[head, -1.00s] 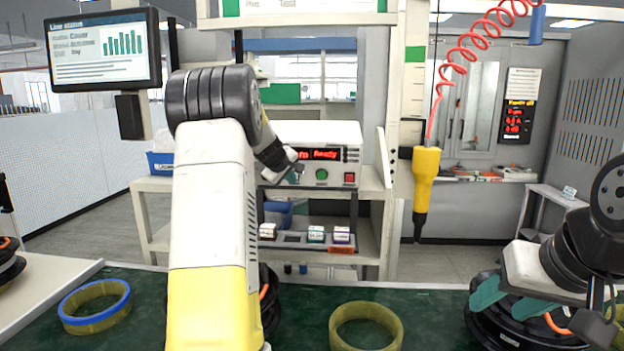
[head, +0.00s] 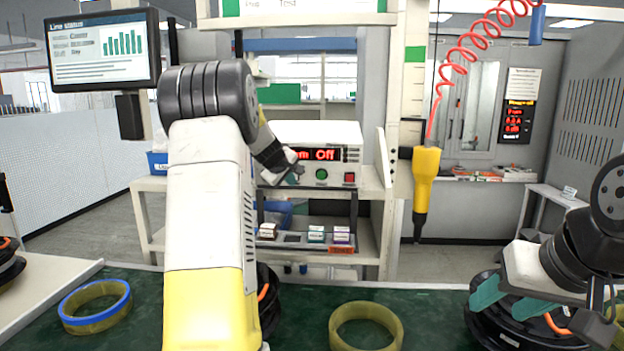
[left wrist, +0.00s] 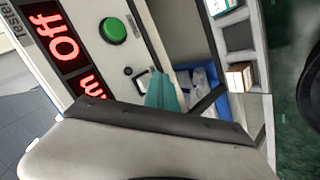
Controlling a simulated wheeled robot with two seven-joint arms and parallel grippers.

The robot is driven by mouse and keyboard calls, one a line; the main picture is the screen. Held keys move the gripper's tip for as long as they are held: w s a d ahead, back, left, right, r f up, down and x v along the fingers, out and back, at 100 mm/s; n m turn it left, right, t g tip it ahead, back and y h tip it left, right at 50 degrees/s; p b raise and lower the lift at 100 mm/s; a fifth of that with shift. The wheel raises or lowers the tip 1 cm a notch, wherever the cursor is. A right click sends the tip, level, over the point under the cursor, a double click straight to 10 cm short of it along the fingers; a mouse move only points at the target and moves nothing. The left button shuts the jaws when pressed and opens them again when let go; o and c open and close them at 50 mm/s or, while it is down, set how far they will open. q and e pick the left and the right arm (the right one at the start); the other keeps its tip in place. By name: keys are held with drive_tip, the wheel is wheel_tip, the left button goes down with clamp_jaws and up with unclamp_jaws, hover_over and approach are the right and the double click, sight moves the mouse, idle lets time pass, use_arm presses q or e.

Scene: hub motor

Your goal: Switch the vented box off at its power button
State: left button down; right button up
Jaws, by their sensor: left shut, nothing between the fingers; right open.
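The green button is also in the left wrist view (left wrist: 113,30), with a small switch (left wrist: 142,80) beside my left gripper. My left gripper (head: 295,175) is shut and empty at the lower front; contact cannot be told. My right gripper (head: 507,301) is open over the bench.
The green bench top (head: 300,310) holds a blue-edged ring (head: 95,307), a yellow ring (head: 366,329) and a black hub (head: 505,325). A yellow tool (head: 425,190) hangs from a red coiled cord. Small boxes (head: 316,234) sit on the shelf below the white box.

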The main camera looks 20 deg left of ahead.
use_arm(q)
drive_tip(key=shift+s, duration=0.25)
drive_tip(key=shift+s+d+f, duration=0.15)
drive_tip(key=shift+s+d, duration=0.05)
drive_tip(key=shift+s, duration=0.55)
drive_tip(key=shift+s+d+f, duration=0.1)
drive_tip(key=shift+s+d, duration=0.05)
drive_tip(key=shift+s, duration=0.65)
drive_tip(key=shift+s+d+f, duration=0.15)
drive_tip(key=shift+s+d, duration=0.05)
drive_tip(key=shift+s, duration=0.55)
drive_tip(key=shift+s, duration=0.1)
drive_tip(key=s+d, duration=0.1)
drive_tip(key=s, duration=0.5)
drive_tip(key=shift+s+d+f, duration=0.15)
drive_tip(key=shift+s+f, duration=0.15)
drive_tip(key=shift+f, duration=0.15)
